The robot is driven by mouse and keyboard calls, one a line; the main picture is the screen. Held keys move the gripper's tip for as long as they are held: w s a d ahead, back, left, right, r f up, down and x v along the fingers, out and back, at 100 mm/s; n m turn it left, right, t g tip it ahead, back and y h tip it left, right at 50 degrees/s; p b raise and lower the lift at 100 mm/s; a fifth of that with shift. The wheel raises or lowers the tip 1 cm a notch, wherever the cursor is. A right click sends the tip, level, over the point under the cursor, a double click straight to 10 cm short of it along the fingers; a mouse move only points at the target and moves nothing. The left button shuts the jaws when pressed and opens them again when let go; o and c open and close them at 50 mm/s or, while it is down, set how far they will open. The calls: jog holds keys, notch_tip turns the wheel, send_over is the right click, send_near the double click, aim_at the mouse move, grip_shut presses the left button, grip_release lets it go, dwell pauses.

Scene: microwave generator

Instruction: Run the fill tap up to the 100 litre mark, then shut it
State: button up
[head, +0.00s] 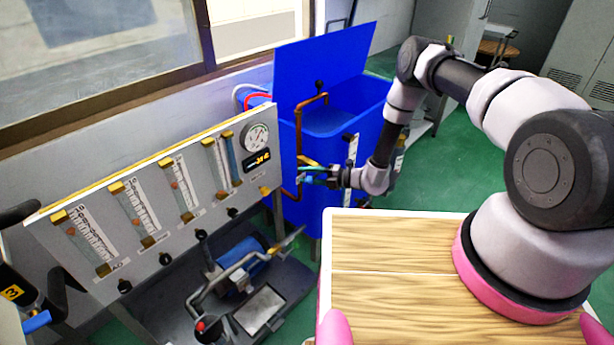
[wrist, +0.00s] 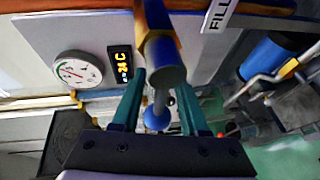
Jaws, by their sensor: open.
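The blue tank (head: 330,125) stands behind the panel with its lid up. A white scale strip (head: 351,150) is on its front; its marks and the water level are too small to read. A copper pipe (head: 298,130) runs down beside the tank. My gripper (head: 304,173) is at the tap by this pipe. In the wrist view, my gripper (wrist: 161,84) is open, with its green fingers either side of the blue-ended tap handle (wrist: 168,75). I cannot tell whether they touch it. A FILL label (wrist: 218,14) is beside the tap.
A panel with several flow tubes (head: 133,210), a round gauge (head: 256,137) and a digital display (head: 257,160) stands left of the tank. A blue pump (head: 240,262) sits below it. A wooden top (head: 390,290) is in front. Green floor (head: 460,165) is open at right.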

grip_shut()
dwell(1.3)
